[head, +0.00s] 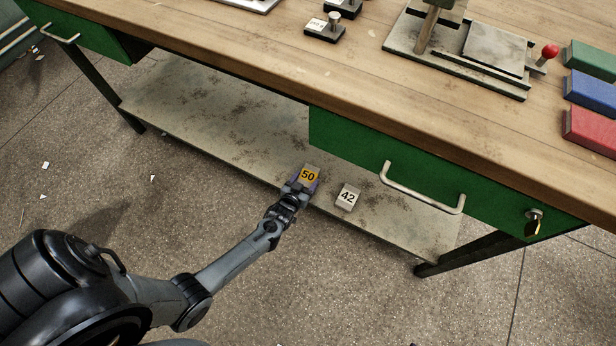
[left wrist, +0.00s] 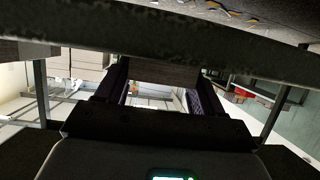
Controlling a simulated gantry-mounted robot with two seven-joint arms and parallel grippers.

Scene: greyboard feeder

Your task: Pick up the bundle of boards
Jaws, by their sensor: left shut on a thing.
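A small bundle of boards with a yellow label reading 50 (head: 308,175) is at the front edge of the lower shelf under the workbench. My left gripper (head: 299,186) reaches it from the front and is shut on it. In the left wrist view, the brownish end of the bundle (left wrist: 165,73) shows between the two dark fingers of the gripper (left wrist: 160,88). I cannot tell whether the bundle touches the shelf. A second bundle with a pale label reading 42 (head: 347,197) lies just to the right, apart from the gripper. My right gripper is not in view.
The lower shelf (head: 210,115) is stained and mostly bare. Above it hangs a green drawer (head: 345,145) with a metal handle (head: 420,190) and a padlock (head: 533,222). The wooden benchtop (head: 300,75) carries a press and coloured blocks. Paper scraps lie on the floor.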

